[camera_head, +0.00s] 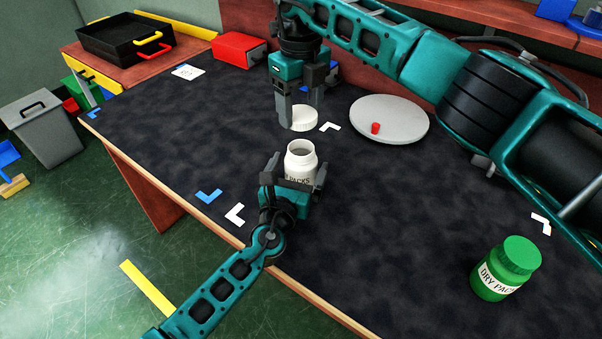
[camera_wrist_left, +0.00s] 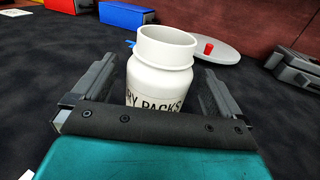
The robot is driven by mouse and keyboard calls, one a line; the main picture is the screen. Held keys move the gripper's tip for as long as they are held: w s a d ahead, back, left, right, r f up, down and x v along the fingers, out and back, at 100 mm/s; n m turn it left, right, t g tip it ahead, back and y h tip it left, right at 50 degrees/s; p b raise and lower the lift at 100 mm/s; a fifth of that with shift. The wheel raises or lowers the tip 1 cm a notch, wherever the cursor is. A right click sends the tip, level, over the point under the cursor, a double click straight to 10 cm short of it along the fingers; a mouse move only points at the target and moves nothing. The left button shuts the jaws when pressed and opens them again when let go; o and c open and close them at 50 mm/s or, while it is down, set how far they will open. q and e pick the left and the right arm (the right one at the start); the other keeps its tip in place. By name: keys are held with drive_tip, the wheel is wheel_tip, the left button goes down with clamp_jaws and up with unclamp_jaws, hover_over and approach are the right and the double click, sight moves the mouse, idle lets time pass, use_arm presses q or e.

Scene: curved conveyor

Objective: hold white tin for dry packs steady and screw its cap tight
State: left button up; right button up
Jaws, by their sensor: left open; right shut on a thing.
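The white tin (camera_head: 301,160) stands upright and uncapped on the dark table, its label partly hidden by my left gripper. It also shows in the left wrist view (camera_wrist_left: 162,75), with its mouth open. My left gripper (camera_head: 291,174) is open, with its fingers on both sides of the tin and a gap visible beside it. My right gripper (camera_head: 300,112) points down and is shut on the white cap (camera_head: 303,119), behind the tin and apart from it. Whether the cap touches the table is hard to tell.
A green tin (camera_head: 506,269) with a green lid stands at the right front. A pale round plate (camera_head: 390,120) with a small red piece (camera_head: 375,128) lies behind. A red box (camera_head: 238,48) and a black tray (camera_head: 125,38) are at the back left.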

sight(300, 128)
use_arm(q)
drive_tip(key=shift+w, duration=0.15)
drive_tip(key=c, duration=1.5)
drive_tip(key=shift+c, duration=0.2)
use_arm(e)
drive_tip(key=shift+f, duration=2.5)
drive_tip(key=shift+f, duration=0.85)
drive_tip(key=shift+f, duration=0.55)
